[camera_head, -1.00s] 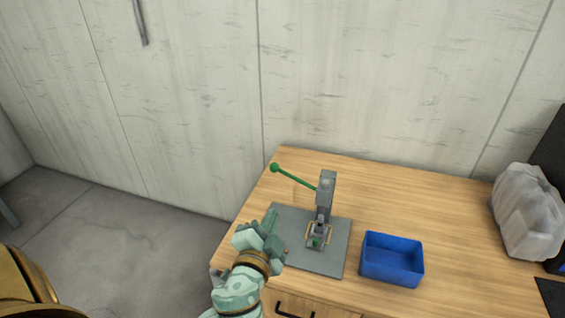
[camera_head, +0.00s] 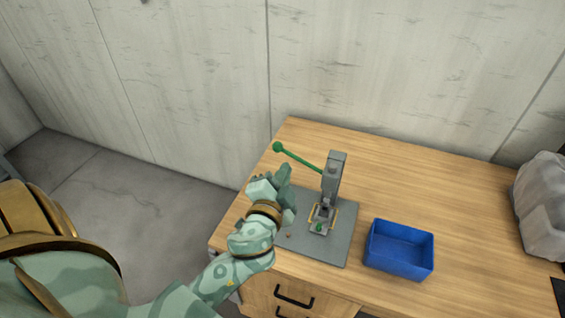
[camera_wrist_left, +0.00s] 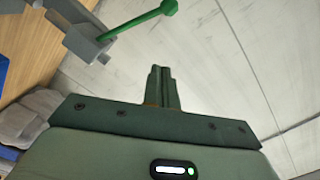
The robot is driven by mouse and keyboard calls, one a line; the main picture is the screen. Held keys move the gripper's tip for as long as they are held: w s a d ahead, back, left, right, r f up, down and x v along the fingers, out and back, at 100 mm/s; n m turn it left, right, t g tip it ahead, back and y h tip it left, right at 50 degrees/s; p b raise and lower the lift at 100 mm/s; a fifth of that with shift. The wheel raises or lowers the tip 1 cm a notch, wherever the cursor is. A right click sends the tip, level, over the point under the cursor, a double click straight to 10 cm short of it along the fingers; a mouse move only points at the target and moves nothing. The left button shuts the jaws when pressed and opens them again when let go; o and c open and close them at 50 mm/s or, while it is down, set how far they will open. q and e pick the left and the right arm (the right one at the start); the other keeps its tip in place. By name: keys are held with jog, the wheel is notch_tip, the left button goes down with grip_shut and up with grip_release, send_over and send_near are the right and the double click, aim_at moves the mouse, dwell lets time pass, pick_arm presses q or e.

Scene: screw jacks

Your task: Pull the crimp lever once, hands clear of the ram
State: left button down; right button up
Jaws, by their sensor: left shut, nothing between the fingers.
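The crimp press (camera_head: 333,183) stands upright on a grey base plate (camera_head: 340,245) on the wooden bench. Its green crimp lever (camera_head: 299,158) sticks out to the upper left and ends in a round knob (camera_head: 277,147). A small green piece (camera_head: 319,227) sits low in the press, below the ram. My left gripper (camera_head: 287,172) is shut and empty, left of the press and just below the lever. In the left wrist view the shut fingers (camera_wrist_left: 161,76) point upward, apart from the lever (camera_wrist_left: 140,20) and its knob (camera_wrist_left: 169,7). My right gripper is not in view.
A blue open bin (camera_head: 399,249) stands right of the base plate. A translucent grey bundle (camera_head: 543,205) is at the far right of the bench (camera_head: 440,185). A wall rises behind. The bench behind the bin is clear.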

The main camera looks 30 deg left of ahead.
aim_at(284, 151)
pick_arm(q)
jog(key=w+a, duration=0.1)
jog(key=w, duration=0.1)
jog(key=w+a+f, duration=0.1)
jog(key=w+a, duration=0.1)
jog(key=w, duration=0.1)
jog(key=w+a+f, duration=0.1)
jog(key=w+a, duration=0.1)
jog(key=w, duration=0.1)
jog(key=shift+w+a+f+b, duration=0.1)
jog(key=shift+a+b, duration=0.1)
jog(key=shift+b, duration=0.15)
jog(key=shift+a+f, duration=0.2)
jog(key=shift+a, duration=0.1)
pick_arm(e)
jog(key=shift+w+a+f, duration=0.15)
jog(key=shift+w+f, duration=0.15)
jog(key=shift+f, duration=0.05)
